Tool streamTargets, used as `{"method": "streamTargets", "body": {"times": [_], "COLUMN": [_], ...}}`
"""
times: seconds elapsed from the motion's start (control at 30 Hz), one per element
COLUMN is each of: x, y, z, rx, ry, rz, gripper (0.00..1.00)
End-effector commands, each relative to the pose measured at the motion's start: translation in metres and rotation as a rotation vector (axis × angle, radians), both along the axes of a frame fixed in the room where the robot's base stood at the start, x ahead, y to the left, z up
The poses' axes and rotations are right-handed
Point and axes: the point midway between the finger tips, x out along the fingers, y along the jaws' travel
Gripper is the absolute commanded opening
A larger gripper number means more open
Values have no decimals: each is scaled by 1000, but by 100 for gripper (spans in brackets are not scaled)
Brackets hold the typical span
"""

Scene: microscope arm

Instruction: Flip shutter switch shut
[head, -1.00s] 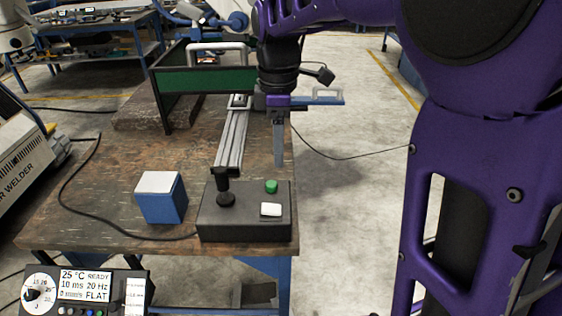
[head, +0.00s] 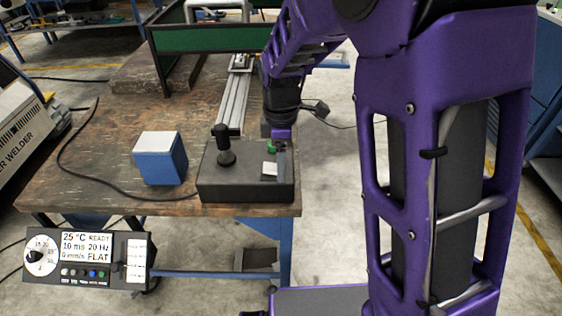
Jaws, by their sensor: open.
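A dark control box (head: 245,190) stands at the front right of the wooden table. It carries a black joystick (head: 222,150), a green button (head: 271,147) and a white rocker-like piece (head: 268,168). I cannot tell for sure which control is the shutter switch.
A blue block with a white top (head: 160,158) stands left of the box. A rail (head: 232,105) and a dark-framed green screen (head: 210,40) are behind. A panel with dial and display (head: 88,258) hangs below the table's front edge. A black cable (head: 70,175) crosses the table.

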Motion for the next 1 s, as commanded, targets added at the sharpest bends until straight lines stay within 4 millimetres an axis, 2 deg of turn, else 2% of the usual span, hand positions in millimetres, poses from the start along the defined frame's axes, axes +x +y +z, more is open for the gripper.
{"method": "streamTargets", "body": {"times": [0.27, 0.37, 0.67, 0.87, 1.0], "x": [0, 0, 0, 0, -1], "y": [0, 0, 0, 1, 4], "z": [-2, -2, -2, 0, 5], "rx": [0, 0, 0, -8, -77], "ry": [-1, -1, -1, 0, 9], "rz": [0, 0, 1, 2, 7], "gripper": [70, 56, 2, 0, 0]}}
